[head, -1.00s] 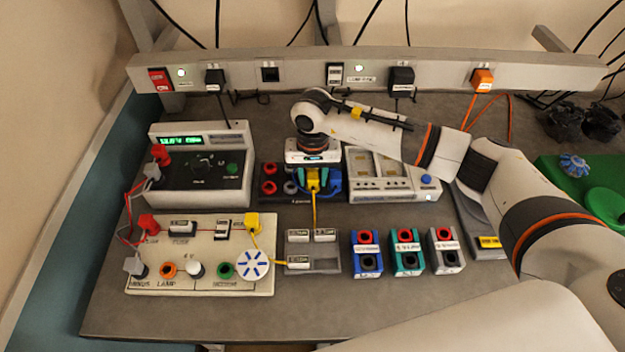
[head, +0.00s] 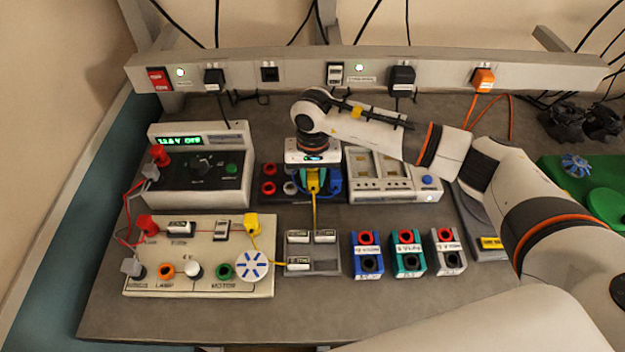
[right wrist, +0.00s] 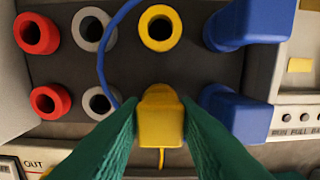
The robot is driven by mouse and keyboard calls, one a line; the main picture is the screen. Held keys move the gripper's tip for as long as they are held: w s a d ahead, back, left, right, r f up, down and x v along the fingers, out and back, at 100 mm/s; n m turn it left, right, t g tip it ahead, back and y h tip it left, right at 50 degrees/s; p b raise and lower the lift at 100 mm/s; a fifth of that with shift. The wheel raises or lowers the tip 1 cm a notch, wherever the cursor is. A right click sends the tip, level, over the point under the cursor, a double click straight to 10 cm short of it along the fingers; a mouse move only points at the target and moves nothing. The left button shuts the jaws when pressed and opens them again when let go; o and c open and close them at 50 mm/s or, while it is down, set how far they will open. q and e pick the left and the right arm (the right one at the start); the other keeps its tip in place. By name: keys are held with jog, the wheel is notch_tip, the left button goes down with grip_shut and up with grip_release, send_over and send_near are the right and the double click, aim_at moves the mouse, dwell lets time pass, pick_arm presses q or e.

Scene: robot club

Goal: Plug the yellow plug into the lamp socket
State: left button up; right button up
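The yellow plug (head: 313,187) is at the dark socket block (head: 270,197) at the back middle, in line with the near row of sockets. Its yellow cable runs towards the front. My right gripper (head: 313,177) reaches down over it. In the right wrist view, the gripper's green fingers (right wrist: 160,112) press against both sides of the yellow plug (right wrist: 160,122). How deep the plug sits is hidden. The lamp socket (head: 166,271) is an orange ring on the cream board (head: 205,285) at the front left, open and empty. My left gripper is not in view.
A second yellow plug (head: 252,221) stands on the cream board near the white fan disc (head: 252,266). Blue plugs (right wrist: 240,112) stand close right of my fingers, and a blue cable passes left. A power supply (head: 190,190) stands left; battery holders (head: 325,268) lie in front.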

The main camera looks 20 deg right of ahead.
aim_at(313, 176)
jog(key=c, duration=0.5)
jog(key=shift+o, duration=1.4)
jog(key=shift+c, duration=1.3)
jog(key=shift+r+p, duration=0.4)
jog(key=shift+r, duration=0.75)
jog(key=shift+r+p, duration=0.35)
jog(key=shift+r, duration=1.35)
